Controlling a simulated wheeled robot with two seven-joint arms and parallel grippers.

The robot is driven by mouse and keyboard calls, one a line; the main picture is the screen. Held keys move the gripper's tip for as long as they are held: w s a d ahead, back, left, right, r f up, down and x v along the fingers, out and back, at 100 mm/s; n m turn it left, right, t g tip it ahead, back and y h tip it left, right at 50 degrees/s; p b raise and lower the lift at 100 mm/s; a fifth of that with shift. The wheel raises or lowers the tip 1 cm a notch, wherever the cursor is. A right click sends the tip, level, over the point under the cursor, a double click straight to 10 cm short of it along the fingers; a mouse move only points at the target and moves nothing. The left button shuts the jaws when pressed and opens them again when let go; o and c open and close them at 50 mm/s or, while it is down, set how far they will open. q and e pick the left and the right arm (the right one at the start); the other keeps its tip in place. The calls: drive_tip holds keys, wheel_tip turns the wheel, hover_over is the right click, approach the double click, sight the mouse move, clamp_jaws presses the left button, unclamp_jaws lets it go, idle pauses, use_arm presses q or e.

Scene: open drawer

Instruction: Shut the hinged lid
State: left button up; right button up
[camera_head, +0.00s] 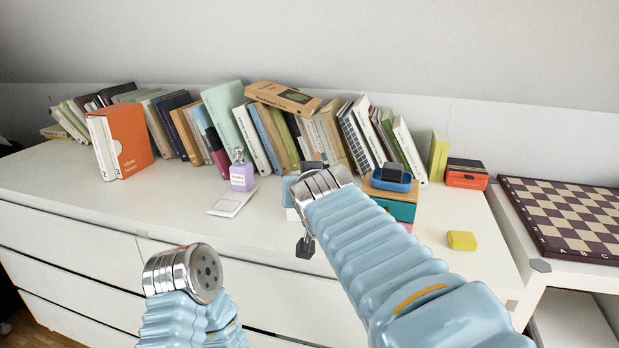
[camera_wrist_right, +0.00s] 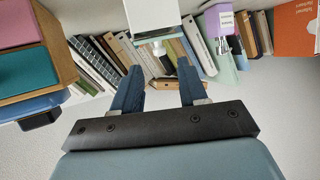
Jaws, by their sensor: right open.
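A small box with light-blue and white parts (camera_head: 291,191) stands on the cabinet top, mostly hidden behind my right wrist in the head view. In the right wrist view, which is upside down, a white box (camera_wrist_right: 151,14) with a pale edge shows beyond my fingertips. I cannot tell the angle of its lid. My right gripper (camera_wrist_right: 158,66) is open, its two dark-blue fingers apart with nothing between them. My left arm shows at lower left, but no left fingers are visible.
A small drawer unit (camera_head: 400,210) with a blue tray (camera_head: 391,180) on top stands right of the box. A lilac bottle (camera_head: 242,177) and white slab (camera_head: 232,203) are left. Books line the back. A yellow block (camera_head: 462,240) lies front right. The left-front top is clear.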

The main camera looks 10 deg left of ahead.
drive_tip(key=x, duration=0.5)
drive_tip(key=shift+p, duration=0.4)
clamp_jaws()
